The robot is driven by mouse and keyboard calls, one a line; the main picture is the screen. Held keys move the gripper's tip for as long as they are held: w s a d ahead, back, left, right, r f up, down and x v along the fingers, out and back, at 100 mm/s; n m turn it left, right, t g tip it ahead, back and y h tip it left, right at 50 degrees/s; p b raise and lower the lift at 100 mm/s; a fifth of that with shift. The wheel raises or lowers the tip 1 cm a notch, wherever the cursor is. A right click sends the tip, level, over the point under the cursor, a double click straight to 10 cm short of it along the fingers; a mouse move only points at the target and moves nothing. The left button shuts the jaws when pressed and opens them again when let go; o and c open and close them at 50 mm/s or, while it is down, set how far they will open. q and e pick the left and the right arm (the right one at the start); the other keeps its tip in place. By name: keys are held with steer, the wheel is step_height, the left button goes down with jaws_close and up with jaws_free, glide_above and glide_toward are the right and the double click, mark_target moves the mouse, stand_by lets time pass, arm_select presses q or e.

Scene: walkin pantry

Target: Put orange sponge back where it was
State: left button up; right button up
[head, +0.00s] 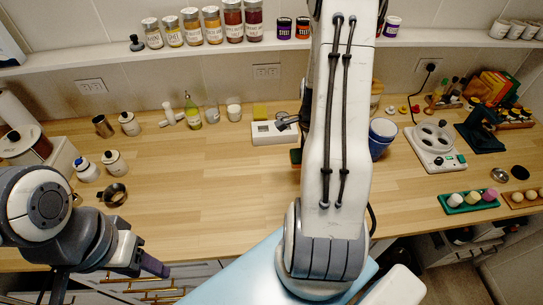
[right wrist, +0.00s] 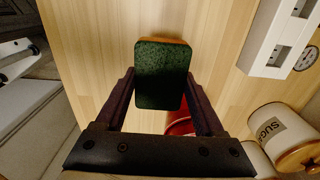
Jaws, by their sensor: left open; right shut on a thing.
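The orange sponge (right wrist: 161,74) shows its dark green scouring face in the right wrist view, with a thin orange edge at the top. My right gripper (right wrist: 160,90) is shut on it, one finger on each side. In the head view only a dark sliver of the sponge (head: 296,157) shows at the left of my right arm, which hides the rest. My left gripper (head: 146,257) is open and empty in the head view, at the counter's front edge at lower left.
A white box (head: 274,134) with a small display stands behind the sponge, with a yellow block (head: 260,111) at its back. A blue canister (head: 382,138) is right of my arm. A white "SUGAR" canister (right wrist: 280,130) and a red object (right wrist: 180,124) lie near my right gripper. The counter's left middle (head: 190,190) is clear.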

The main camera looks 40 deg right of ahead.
steer(key=p, duration=0.4)
glide_above(277, 167)
step_height(277, 167, down, 6)
steer(key=shift+d+r, duration=0.15)
steer(key=shift+w+f, duration=0.1)
steer(key=shift+f, duration=0.1)
step_height(277, 167, down, 3)
steer(key=shift+r+p, duration=0.1)
steer(key=shift+p, duration=0.6)
steer(key=shift+f, duration=0.55)
